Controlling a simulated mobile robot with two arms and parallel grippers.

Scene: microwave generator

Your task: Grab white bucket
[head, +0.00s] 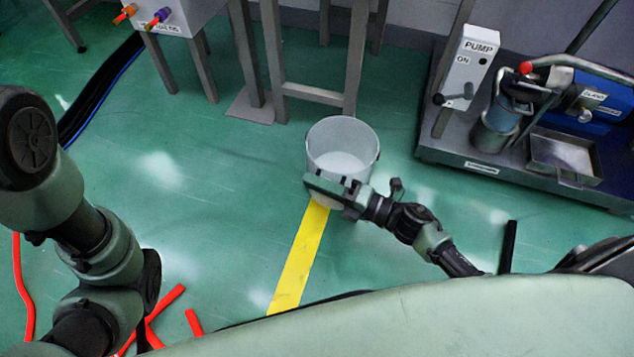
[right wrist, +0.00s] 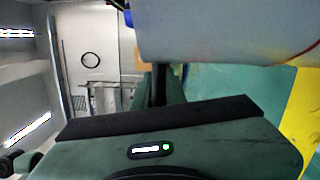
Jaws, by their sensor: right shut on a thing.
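The white bucket (head: 343,140) stands upright and open-topped on the green floor, at the end of a yellow floor stripe, and looks empty. My right gripper (head: 337,181) is at its near side and shut on the bucket's wall. In the right wrist view the bucket (right wrist: 225,30) fills the upper right, close against the gripper; its far side is hidden there. My left arm shows at the left of the head view, but its gripper is out of view.
A pump unit (head: 468,65) on a dark metal base with a metal tray (head: 563,155) stands to the right. A metal frame (head: 313,94) stands just behind the bucket. Red strips (head: 163,303) lie on the floor at lower left. The floor left of the bucket is clear.

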